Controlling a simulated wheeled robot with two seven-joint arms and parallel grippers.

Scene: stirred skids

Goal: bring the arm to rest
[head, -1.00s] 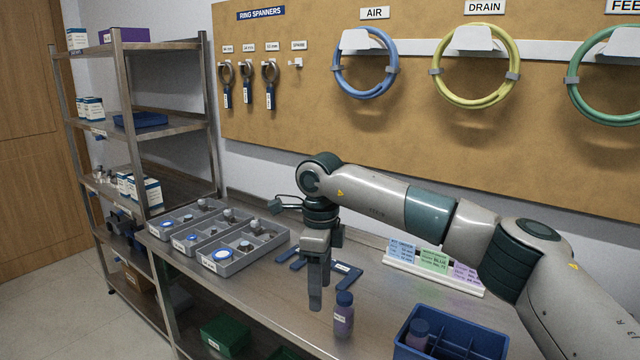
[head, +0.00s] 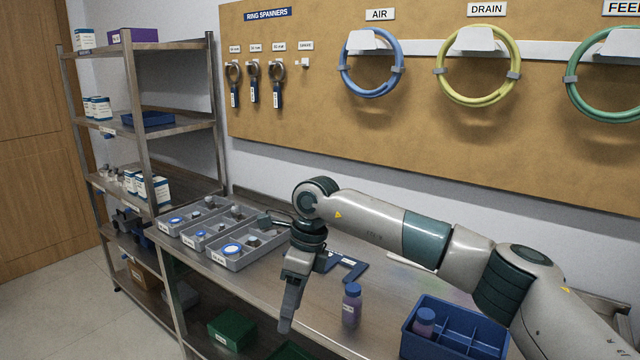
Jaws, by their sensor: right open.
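My right arm reaches in from the right across the bench (head: 385,305). Its right gripper (head: 285,328) points down over the front edge of the bench. The gripper is open, and I see nothing between its fingers. A purple bottle with a blue cap (head: 351,305) stands upright on the bench, to the right of the gripper and apart from it. My left gripper is not in view.
A blue divided crate (head: 455,330) with a bottle in it stands at the right. Grey parts trays (head: 245,262) and a dark blue bracket (head: 347,268) lie behind the gripper. A steel shelf rack (head: 135,100) stands left. Hoses and spanners hang on the board.

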